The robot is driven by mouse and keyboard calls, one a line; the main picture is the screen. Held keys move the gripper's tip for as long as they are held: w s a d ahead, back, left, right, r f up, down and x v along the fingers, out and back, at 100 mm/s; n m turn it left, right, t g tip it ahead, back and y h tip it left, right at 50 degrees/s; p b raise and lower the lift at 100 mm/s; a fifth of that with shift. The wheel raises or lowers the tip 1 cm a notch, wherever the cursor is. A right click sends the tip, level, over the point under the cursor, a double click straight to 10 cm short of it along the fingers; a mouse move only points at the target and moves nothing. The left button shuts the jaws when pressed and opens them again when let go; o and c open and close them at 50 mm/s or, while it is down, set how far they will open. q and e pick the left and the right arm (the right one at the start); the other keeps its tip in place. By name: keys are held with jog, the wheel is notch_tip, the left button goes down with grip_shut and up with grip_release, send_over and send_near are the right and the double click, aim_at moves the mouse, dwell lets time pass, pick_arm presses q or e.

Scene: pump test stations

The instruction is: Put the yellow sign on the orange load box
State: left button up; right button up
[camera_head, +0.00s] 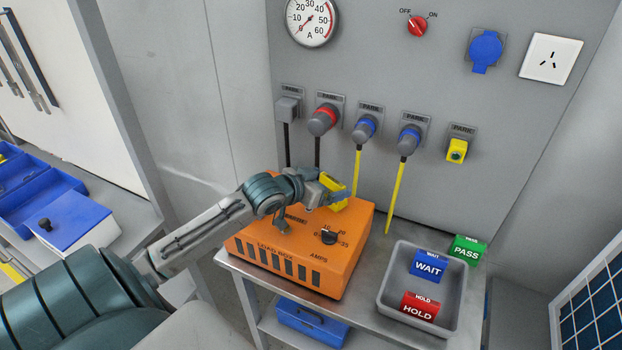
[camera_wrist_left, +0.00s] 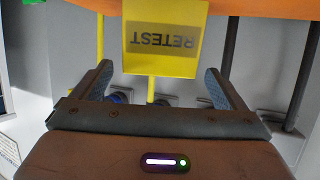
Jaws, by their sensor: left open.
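The yellow sign (camera_head: 338,206), marked RETEST, stands on the back part of the top of the orange load box (camera_head: 345,255). In the left wrist view the sign (camera_wrist_left: 160,65) shows upside down with the orange box top (camera_wrist_left: 270,8) at the upper edge. My left gripper (camera_head: 336,192) is at the sign. Its two fingers (camera_wrist_left: 160,72) are spread, one on each side of the sign, with a visible gap at both. Part of the sign is hidden behind the gripper in the head view. My right gripper is not in view.
A grey tray (camera_head: 385,293) holds a blue WAIT sign (camera_head: 429,266) and a red HOLD sign (camera_head: 420,306). A green PASS sign (camera_head: 468,250) stands behind it. Parked plugs with cables hang on the panel (camera_head: 250,60) behind the box. A black knob (camera_head: 328,237) stands on the box.

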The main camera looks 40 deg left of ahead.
pick_arm(q)
jog(key=v, duration=0.5)
jog(key=shift+s, duration=0.2)
jog(key=d+p+v, duration=0.1)
jog(key=p+v, duration=0.5)
jog(key=p, duration=0.1)
jog(key=shift+a+r, duration=0.2)
jog(key=shift+a, duration=0.3)
jog(key=shift+s, duration=0.1)
